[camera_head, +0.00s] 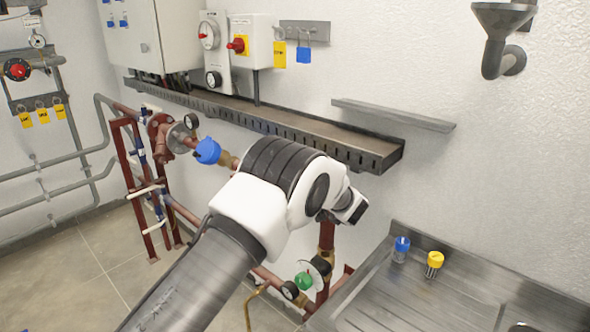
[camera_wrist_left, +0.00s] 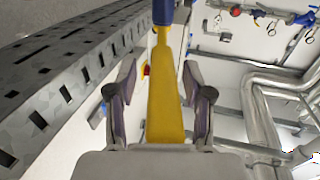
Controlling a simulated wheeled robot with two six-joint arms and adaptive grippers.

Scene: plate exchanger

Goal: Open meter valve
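I cannot tell which valve is the meter valve. My left arm crosses the middle; its gripper is hidden behind the wrist there. In the left wrist view my left gripper (camera_wrist_left: 158,75) is open, its two fingers apart. A long yellow bar (camera_wrist_left: 167,100) lies between the fingers in the picture, with a blue part (camera_wrist_left: 163,12) at its far end. I see no clear contact with the fingers. My right gripper is not in view.
A grey wall tray (camera_head: 270,120) runs above the pipes, close to my wrist. A green-knobbed valve (camera_head: 303,281) and gauges sit low on the red pipes. A metal sink counter (camera_head: 420,295) with a blue (camera_head: 401,248) and a yellow-capped item (camera_head: 434,262) is at right.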

